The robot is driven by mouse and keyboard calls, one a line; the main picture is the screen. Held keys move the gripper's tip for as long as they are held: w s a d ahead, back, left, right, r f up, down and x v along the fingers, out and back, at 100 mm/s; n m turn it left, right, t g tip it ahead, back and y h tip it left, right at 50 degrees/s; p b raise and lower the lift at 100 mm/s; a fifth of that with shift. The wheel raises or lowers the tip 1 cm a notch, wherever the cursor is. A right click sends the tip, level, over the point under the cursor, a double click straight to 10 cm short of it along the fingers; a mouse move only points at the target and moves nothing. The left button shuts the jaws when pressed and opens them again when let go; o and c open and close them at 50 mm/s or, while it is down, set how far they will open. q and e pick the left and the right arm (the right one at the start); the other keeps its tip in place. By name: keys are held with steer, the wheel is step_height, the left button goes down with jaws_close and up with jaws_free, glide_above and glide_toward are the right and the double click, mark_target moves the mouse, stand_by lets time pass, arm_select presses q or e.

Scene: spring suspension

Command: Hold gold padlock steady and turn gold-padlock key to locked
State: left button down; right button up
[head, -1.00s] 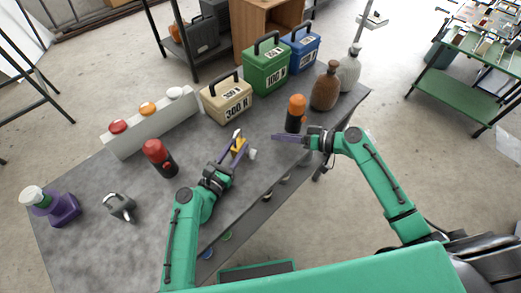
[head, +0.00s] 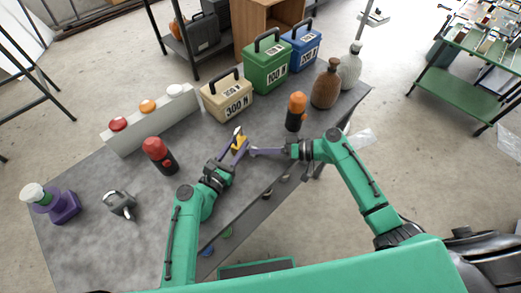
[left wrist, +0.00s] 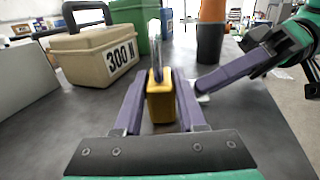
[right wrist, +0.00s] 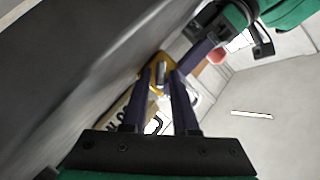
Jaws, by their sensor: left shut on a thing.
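The gold padlock (left wrist: 161,98) stands upright between the fingers of my left gripper (left wrist: 161,95), which is shut on its body. Its silver shackle (left wrist: 156,50) rises above the fingers. In the head view the padlock (head: 239,144) is above the table's near edge. My right gripper (head: 252,151) reaches in from the right, with its fingertips at the padlock's side. In the right wrist view, a small silver part, likely the key (right wrist: 161,74), lies between the right fingertips. I cannot tell whether they grip it. The key is largely hidden in the other views.
A black-and-orange cylinder (head: 296,112) stands just behind the right gripper. A beige 300 N case (head: 227,102) is behind the padlock.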

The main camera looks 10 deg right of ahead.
arm_select(q)
steer(key=shift+r, duration=0.1)
arm_select(e)
steer(key=shift+c, duration=0.3)
arm_select(q)
steer(key=shift+d, duration=0.1)
arm_select(e)
jaws_close()
steer(key=n+h, duration=0.1)
steer(key=n+t+h, duration=0.1)
steer(key=n, duration=0.1)
steer(key=shift+s+r+n, duration=0.1)
steer(key=shift+s+n, duration=0.1)
steer(key=shift+n, duration=0.1)
steer(key=n+t, duration=0.1)
steer(key=n+t+h, duration=0.1)
steer(key=n, duration=0.1)
steer(key=shift+s+a+h, duration=0.1)
steer(key=shift+s+h, duration=0.05)
steer(key=shift+h, duration=0.15)
steer(key=shift+n, duration=0.3)
steer(key=shift+o, duration=0.3)
jaws_free()
